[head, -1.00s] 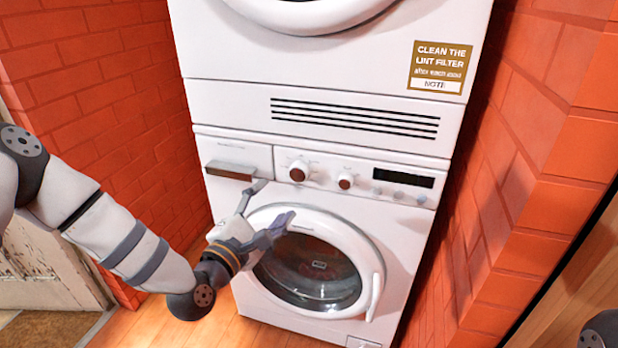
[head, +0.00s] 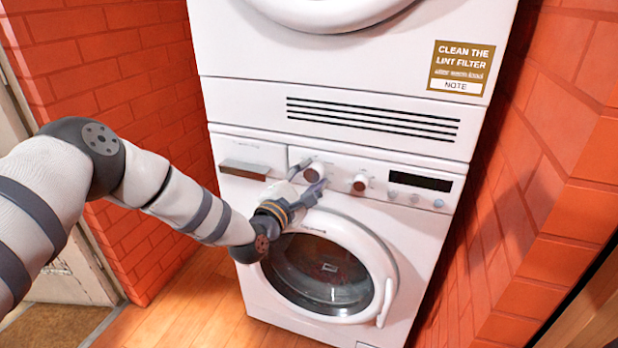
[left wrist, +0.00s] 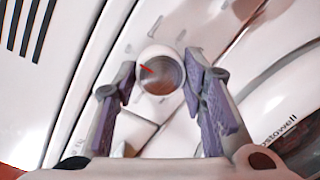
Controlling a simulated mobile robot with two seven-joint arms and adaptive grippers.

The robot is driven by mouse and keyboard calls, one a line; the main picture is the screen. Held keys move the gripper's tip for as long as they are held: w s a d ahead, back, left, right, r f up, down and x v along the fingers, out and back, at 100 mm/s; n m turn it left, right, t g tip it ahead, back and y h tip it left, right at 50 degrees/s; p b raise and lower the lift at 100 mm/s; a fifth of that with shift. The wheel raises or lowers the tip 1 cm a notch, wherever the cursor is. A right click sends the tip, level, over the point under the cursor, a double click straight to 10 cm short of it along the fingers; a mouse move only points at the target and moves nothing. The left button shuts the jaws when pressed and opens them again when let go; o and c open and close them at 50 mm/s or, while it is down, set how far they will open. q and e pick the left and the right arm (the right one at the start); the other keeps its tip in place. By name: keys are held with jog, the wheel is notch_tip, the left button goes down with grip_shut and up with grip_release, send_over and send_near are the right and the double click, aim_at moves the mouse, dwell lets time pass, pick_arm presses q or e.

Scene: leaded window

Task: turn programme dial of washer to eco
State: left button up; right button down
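The white washer (head: 262,275) stands under a second white appliance. Its programme dial (head: 314,172) is the larger left knob, white with a brown face. In the left wrist view the dial (left wrist: 160,73) shows a red pointer mark towards its upper left edge. My left gripper (head: 308,178) is at the dial and partly covers it in the head view. In the left wrist view its two fingers (left wrist: 161,80) are apart, one on each side of the dial. I cannot tell whether they touch it. The eco marking is not readable. My right gripper is not in view.
A smaller knob (head: 360,183), small buttons and a dark display (head: 420,181) lie right of the dial. A drawer handle (head: 243,170) is to its left. The round door (head: 325,268) is below. Brick walls (head: 135,90) stand on both sides.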

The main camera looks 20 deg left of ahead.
pick_arm(q)
jog(key=shift+c, duration=0.7)
jog(key=shift+m, duration=0.3)
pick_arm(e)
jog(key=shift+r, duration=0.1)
pick_arm(q)
jog(key=m, duration=0.3)
jog(key=shift+r+p, duration=0.15)
jog(key=shift+p, duration=0.25)
jog(key=m+g+p, duration=0.1)
jog(key=m, duration=0.4)
jog(key=shift+r+y, duration=0.15)
jog(key=shift+y, duration=0.25)
jog(key=m+p, duration=0.1)
jog(key=m, duration=0.3)
jog(key=shift+d+y, duration=0.15)
jog(key=shift+y, duration=0.15)
jog(key=shift+m+y+p, duration=0.4)
jog(key=shift+m+p, duration=0.05)
jog(key=shift+m, duration=1.35)
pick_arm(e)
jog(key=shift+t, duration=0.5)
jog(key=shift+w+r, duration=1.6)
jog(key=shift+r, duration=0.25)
